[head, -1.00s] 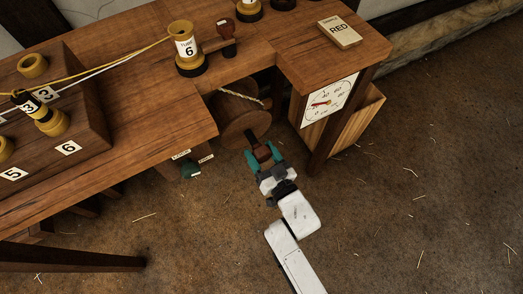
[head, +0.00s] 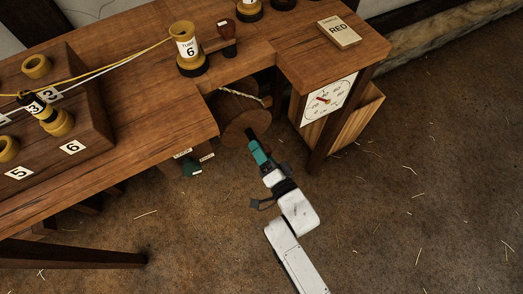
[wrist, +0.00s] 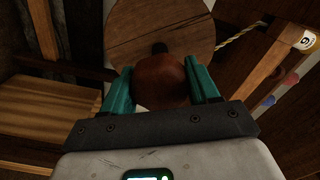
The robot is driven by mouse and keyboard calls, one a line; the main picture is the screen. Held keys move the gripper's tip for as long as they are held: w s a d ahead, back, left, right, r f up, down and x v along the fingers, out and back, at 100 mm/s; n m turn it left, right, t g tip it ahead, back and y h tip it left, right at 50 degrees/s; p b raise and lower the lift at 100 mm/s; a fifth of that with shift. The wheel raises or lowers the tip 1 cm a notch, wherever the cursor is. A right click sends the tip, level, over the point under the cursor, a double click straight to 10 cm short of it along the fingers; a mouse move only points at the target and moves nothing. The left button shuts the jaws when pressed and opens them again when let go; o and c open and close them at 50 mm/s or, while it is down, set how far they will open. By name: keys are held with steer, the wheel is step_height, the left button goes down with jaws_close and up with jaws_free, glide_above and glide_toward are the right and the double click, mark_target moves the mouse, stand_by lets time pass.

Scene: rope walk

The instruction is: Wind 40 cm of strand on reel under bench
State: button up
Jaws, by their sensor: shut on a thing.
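The wooden reel (head: 238,117) sits under the bench, with a pale twisted strand (head: 246,97) running to its top. In the wrist view the reel's round face (wrist: 162,32) fills the upper middle, and the strand (wrist: 240,39) leaves to its right. My gripper (head: 257,150) is at the reel's front. In the wrist view its teal fingers are shut on a round reddish-brown crank knob (wrist: 161,80) in front of the reel face. The dial (head: 327,100) on the bench's right leg has a red needle pointing to the upper left.
The bench top (head: 150,110) overhangs the reel. A wooden box (head: 361,117) stands at the right behind the bench leg. A small green lever (head: 190,169) with labels is left of the reel. Open floor (head: 430,190) lies to the right.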

steer(key=m, duration=0.5)
steer(key=shift+s+f+b, duration=0.1)
steer(key=shift+f+b, duration=0.15)
steer(key=shift+b, duration=0.15)
steer(key=shift+m+b, duration=0.7)
steer(key=shift+m, duration=1.8)
steer(key=shift+r, duration=0.1)
steer(key=o, duration=1)
steer(key=shift+r, duration=0.1)
steer(key=shift+o, duration=0.2)
steer(key=p+v, duration=0.1)
steer(key=v, duration=0.9)
steer(key=shift+s+d, duration=0.25)
